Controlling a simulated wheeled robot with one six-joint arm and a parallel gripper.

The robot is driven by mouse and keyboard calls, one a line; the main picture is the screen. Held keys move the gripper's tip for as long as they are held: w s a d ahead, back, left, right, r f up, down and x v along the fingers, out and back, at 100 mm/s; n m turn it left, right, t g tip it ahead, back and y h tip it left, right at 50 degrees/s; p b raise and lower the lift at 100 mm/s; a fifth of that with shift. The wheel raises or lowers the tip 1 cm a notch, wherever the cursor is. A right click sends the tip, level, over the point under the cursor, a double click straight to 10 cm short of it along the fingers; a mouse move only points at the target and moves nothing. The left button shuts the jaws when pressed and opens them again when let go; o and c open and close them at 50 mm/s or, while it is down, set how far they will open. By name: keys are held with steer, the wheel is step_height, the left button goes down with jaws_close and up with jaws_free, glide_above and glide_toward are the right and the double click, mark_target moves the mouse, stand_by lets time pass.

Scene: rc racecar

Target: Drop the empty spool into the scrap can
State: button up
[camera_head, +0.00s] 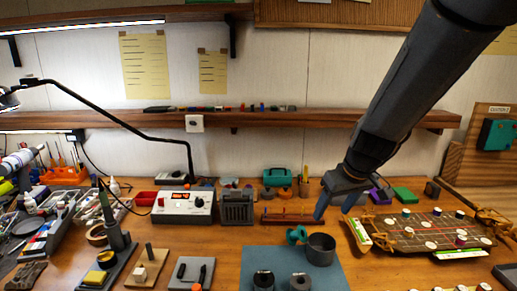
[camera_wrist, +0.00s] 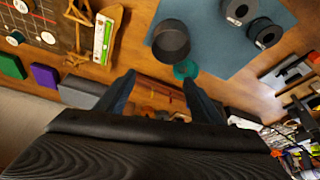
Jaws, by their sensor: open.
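The teal spool (camera_head: 297,234), with no wire visible on it, is on or beside the back edge of the blue mat. It also shows in the wrist view (camera_wrist: 186,69), near one fingertip. The dark grey scrap can (camera_head: 320,248) stands upright just right of the spool. In the wrist view the can (camera_wrist: 171,42) shows its open top and lies beyond the spool. My gripper (camera_head: 335,208) is open and empty, above the bench and behind the can. Its two fingers are spread apart in the wrist view (camera_wrist: 160,80).
Two dark spools (camera_head: 264,281) (camera_head: 300,282) sit on the blue mat (camera_head: 325,275). A wooden rail (camera_head: 285,217) lies behind the teal spool. A board with clamps (camera_head: 420,233) is to the right, and a soldering station (camera_head: 183,207) to the left.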

steer(key=b+v, duration=0.1)
steer(key=v, duration=0.6)
steer(key=shift+r, duration=0.1)
steer(key=s+f+m+g, duration=0.1)
steer(key=s+f, duration=0.3)
steer(key=f, duration=0.1)
steer(key=s+a+f+m+g+h, duration=0.1)
steer(key=s+f, duration=0.4)
steer(key=s+f+m+g+b, duration=0.1)
steer(key=s+f, duration=0.3)
steer(key=s, duration=0.1)
steer(key=shift+s+a+f, duration=0.25)
steer(key=shift+a+f, duration=0.1)
steer(key=shift+f, duration=0.05)
stand_by(0.5)
